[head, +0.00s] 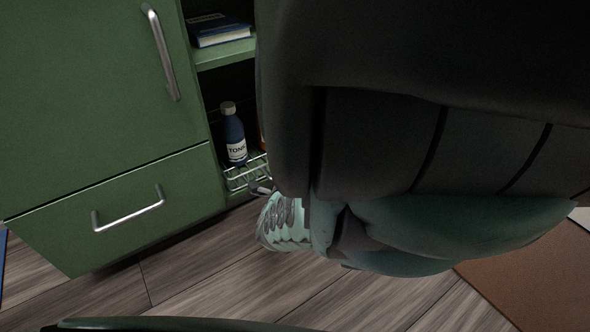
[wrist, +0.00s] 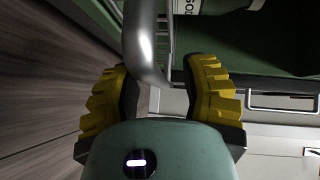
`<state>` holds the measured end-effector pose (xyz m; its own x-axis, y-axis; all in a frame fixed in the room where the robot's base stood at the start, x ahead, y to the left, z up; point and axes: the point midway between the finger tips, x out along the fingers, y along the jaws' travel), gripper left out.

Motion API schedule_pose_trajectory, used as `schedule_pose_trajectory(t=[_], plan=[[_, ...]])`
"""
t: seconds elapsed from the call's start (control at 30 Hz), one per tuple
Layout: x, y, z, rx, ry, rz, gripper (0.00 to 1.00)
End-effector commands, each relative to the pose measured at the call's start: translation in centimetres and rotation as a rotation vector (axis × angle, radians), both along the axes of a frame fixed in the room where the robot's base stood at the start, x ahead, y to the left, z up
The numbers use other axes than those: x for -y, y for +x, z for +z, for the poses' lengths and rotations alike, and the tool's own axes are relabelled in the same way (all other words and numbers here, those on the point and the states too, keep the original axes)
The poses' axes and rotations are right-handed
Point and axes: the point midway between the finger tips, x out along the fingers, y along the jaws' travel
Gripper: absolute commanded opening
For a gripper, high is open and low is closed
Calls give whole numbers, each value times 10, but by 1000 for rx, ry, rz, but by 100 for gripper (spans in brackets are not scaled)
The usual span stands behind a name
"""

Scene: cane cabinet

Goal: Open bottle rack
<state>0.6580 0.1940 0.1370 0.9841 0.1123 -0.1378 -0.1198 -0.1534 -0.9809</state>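The bottle rack (head: 247,176) is a wire basket low in the cabinet's open section, right of the green drawer. A dark blue bottle with a grey cap and a "TONIC" label (head: 236,150) stands in it. The rack's metal handle (head: 261,187) is partly hidden by my arm in the head view. In the wrist view, the handle (wrist: 143,45) runs between the two yellow ridged fingers of my gripper (wrist: 160,68). The fingers are apart, with gaps visible beside the handle; contact is unclear. My arm hides the right of the rack.
A green door (head: 95,75) with a vertical handle and a green drawer (head: 130,215) with a bar handle are shut at left. Books (head: 218,30) lie on the shelf above. The wood floor (head: 215,285) in front is clear. A brown mat (head: 535,280) lies at right.

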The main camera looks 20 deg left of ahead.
Motion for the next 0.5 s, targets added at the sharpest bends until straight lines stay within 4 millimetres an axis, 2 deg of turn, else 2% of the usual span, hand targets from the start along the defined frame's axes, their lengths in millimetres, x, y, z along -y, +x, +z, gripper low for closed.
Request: schedule_pose_trajectory(t=[0.07,0.4,0.5], plan=[[0,0,0,0,0,0,36],[0,0,0,0,0,0,1],[0,0,0,0,0,0,0]])
